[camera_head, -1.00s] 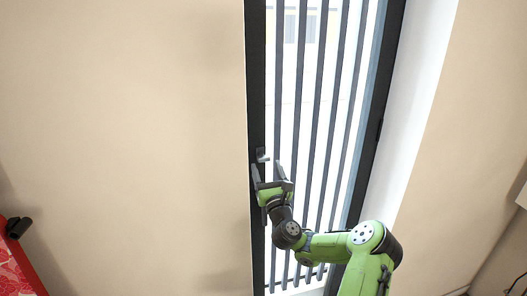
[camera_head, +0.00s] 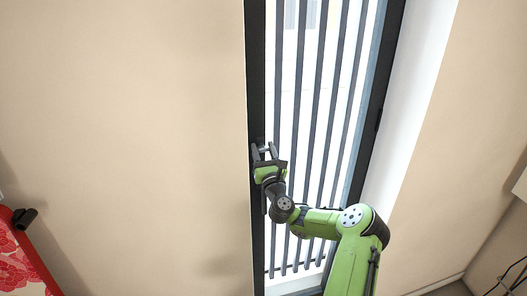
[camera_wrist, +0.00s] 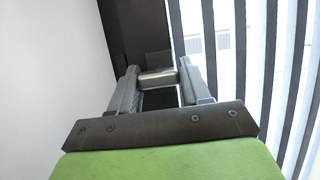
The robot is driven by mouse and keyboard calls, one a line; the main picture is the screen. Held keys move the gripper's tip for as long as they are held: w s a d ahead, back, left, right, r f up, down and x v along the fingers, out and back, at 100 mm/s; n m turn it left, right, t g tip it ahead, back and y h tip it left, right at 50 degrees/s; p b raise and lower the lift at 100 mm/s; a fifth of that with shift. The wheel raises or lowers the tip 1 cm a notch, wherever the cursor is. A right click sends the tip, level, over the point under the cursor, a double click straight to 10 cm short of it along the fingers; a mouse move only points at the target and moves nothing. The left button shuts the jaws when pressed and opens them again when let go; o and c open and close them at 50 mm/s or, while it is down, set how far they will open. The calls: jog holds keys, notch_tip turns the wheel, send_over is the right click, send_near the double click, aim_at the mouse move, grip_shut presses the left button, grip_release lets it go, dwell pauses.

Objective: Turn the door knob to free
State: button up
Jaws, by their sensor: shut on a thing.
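The door (camera_head: 257,60) has a dark frame and vertical bars over bright glass. Its small metallic knob (camera_wrist: 158,78) sits on the dark frame edge, and in the head view the knob (camera_head: 263,149) is largely hidden by my gripper. My gripper (camera_wrist: 158,84) has its two grey fingers on either side of the knob, shut on it. In the head view my gripper (camera_head: 265,153) reaches up to the left side of the door frame. The exact turn of the knob is hard to tell.
A beige wall (camera_head: 120,120) lies left of the door and another to the right. A red patterned item (camera_head: 22,262) stands at the lower left. Vertical bars (camera_wrist: 238,60) run close to the right of my gripper in the wrist view.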

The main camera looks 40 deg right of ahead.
jog(key=shift+y, duration=0.3)
jog(key=n+y, duration=0.1)
jog(key=n, duration=0.2)
jog(key=n+y, duration=0.2)
jog(key=n, duration=0.1)
jog(key=shift+d+n+t, duration=0.15)
jog(key=shift+n+t, duration=0.25)
jog(key=n+y, duration=0.1)
jog(key=n, duration=0.2)
jog(key=n+y, duration=0.1)
jog(key=n, duration=0.2)
jog(key=shift+s+r+g+y+b, duration=0.1)
jog(key=shift+g+y+b, duration=0.2)
jog(key=shift+y, duration=0.1)
jog(key=n+y, duration=0.1)
jog(key=n, duration=0.1)
jog(key=n+g, duration=0.1)
jog(key=n, duration=0.2)
jog(key=shift+y, duration=0.4)
jog(key=shift+r+n+g+y+b, duration=0.1)
jog(key=shift+n+g+y+b, duration=0.4)
jog(key=shift+n, duration=1.6)
jog(key=shift+g, duration=0.3)
jog(key=o, duration=1)
jog(key=shift+c, duration=0.2)
